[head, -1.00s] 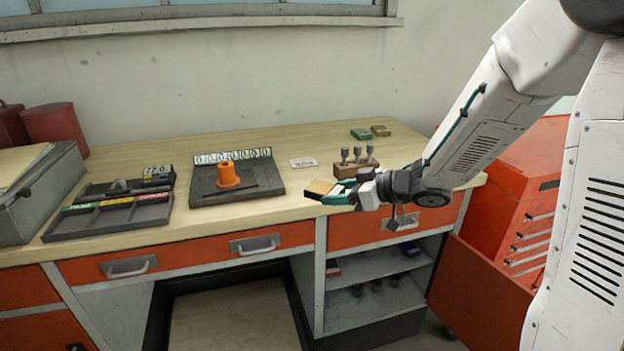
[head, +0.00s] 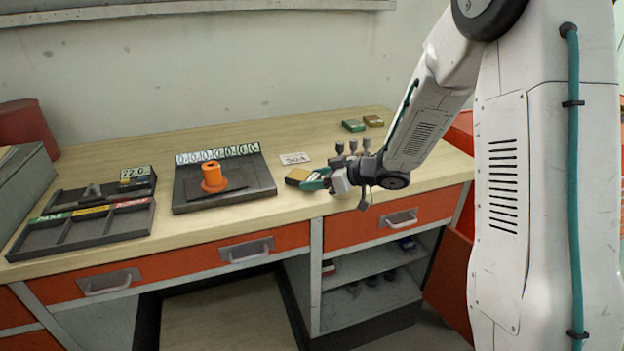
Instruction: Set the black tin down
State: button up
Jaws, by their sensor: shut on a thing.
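The black tin (head: 297,175) shows as a small block with dark sides and a tan face in the head view. My gripper (head: 312,181) has teal fingers and is shut on the tin, coming from the right. The tin is over the front part of the wooden bench top (head: 345,196), right of the dark square plate. I cannot tell whether the tin touches the bench. The fingers hide its right end.
An orange part (head: 212,177) stands on the dark plate (head: 262,187). A three-part tray (head: 82,229) is at left. A white card (head: 295,158) lies behind the tin. A holder with upright pieces (head: 340,148) is behind my gripper. Green (head: 353,125) and brown (head: 373,121) tins sit farther back.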

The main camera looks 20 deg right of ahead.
jog(key=shift+d+f, duration=0.1)
jog(key=shift+f, duration=0.05)
jog(key=o, duration=0.8)
jog(key=shift+o, duration=0.2)
